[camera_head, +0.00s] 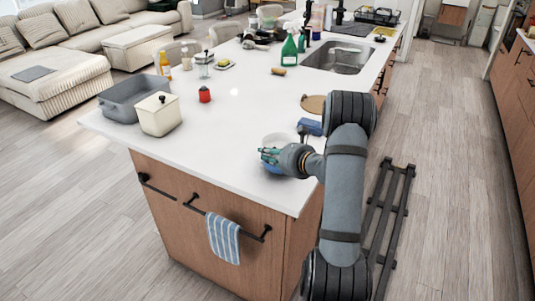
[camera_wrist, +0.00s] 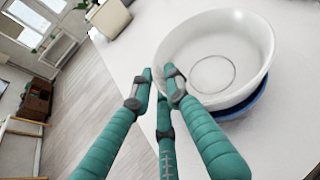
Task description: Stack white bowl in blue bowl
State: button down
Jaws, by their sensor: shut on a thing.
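The white bowl (camera_wrist: 225,45) fills the upper right of the wrist view. It also shows in the head view (camera_head: 278,138), partly behind my gripper. The blue bowl (camera_wrist: 243,105) shows as a blue edge directly beneath the white bowl; a little of it appears below my gripper in the head view (camera_head: 272,168). I cannot tell whether the white bowl rests in it or is held just above. My gripper (camera_wrist: 164,82), with green fingers, is shut on the white bowl's near-left rim. In the head view my gripper (camera_head: 268,156) is low over the island's front end.
A blue item (camera_head: 310,127) and a round wooden board (camera_head: 312,103) lie just behind. The sink (camera_head: 338,57) is farther back. The counter left of my gripper is clear.

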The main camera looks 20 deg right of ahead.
jog(key=shift+f+b, duration=0.35)
jog(key=c, duration=1.8)
grip_release()
jog(key=shift+o, duration=0.6)
jog(key=shift+r+p, duration=0.3)
jog(key=shift+p, duration=0.05)
jog(key=b+v, duration=0.2)
jog(key=v, duration=1)
jog(key=shift+r, duration=0.25)
